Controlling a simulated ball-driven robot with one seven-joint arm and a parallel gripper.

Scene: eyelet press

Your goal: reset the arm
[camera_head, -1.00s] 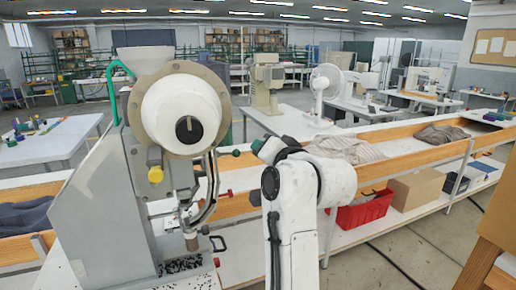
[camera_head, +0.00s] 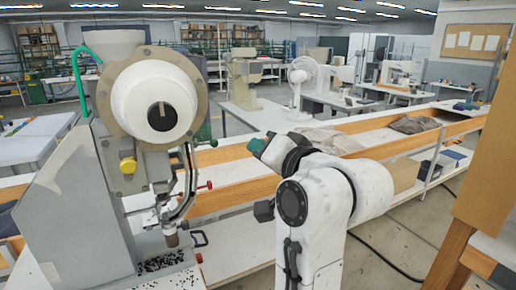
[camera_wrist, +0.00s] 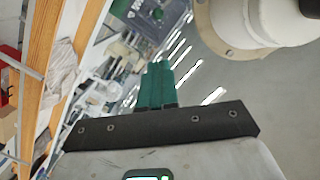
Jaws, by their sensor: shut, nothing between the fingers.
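My arm stands right of the eyelet press in the head view, bent at a joint, with its end pointing up and left. My gripper (camera_head: 257,146) shows there as a small teal tip beyond a dark wrist. In the wrist view my gripper (camera_wrist: 156,85) has its teal fingers together, with nothing between them. The eyelet press (camera_head: 85,205) is a grey machine with a large white round head and a dark knob. Part of its head (camera_wrist: 245,22) also shows at the upper right of the wrist view.
A long wooden-edged trough (camera_head: 235,170) runs behind my arm, with crumpled cloth (camera_head: 330,140) in it. A cardboard box (camera_head: 405,174) sits under it. A wooden post and panel (camera_head: 478,170) stand close at the right. Open floor lies between my arm and the post.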

